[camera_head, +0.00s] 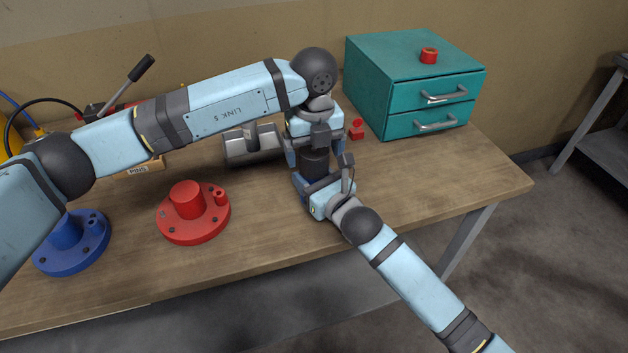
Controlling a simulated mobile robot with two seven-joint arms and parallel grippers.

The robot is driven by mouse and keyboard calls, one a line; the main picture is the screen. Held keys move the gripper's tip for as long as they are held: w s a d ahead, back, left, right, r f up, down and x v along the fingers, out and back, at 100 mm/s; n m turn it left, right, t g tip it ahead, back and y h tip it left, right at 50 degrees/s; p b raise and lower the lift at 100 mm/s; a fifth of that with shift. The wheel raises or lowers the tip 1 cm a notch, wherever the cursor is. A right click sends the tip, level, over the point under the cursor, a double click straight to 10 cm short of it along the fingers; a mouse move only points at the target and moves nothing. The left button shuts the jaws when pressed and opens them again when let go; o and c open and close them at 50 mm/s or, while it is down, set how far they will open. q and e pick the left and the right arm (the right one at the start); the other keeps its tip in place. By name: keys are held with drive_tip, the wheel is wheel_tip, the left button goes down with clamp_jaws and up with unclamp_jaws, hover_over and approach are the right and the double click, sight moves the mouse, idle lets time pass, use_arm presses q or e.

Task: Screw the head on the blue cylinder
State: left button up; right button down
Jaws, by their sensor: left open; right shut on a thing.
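A dark cylindrical piece (315,161) stands between my two grippers, right of the table's middle. My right gripper (322,181) comes from the lower right and is shut on this piece. My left gripper (307,147) reaches down from above, open, with its fingers around the upper part. The grippers hide much of the piece, so I cannot tell its full colour or where a head meets it. A blue flanged base with a short blue cylinder (66,232) stands at the far left, partly behind my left arm.
A red flanged base (187,201) stands left of centre. The table's right front (440,185) is clear.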

sight(311, 181)
use_arm(q)
drive_tip(key=shift+f, duration=1.3)
drive_tip(key=c, duration=0.9)
drive_tip(key=m, duration=0.3)
drive_tip(key=o, duration=1)
drive_tip(key=shift+r, duration=0.15)
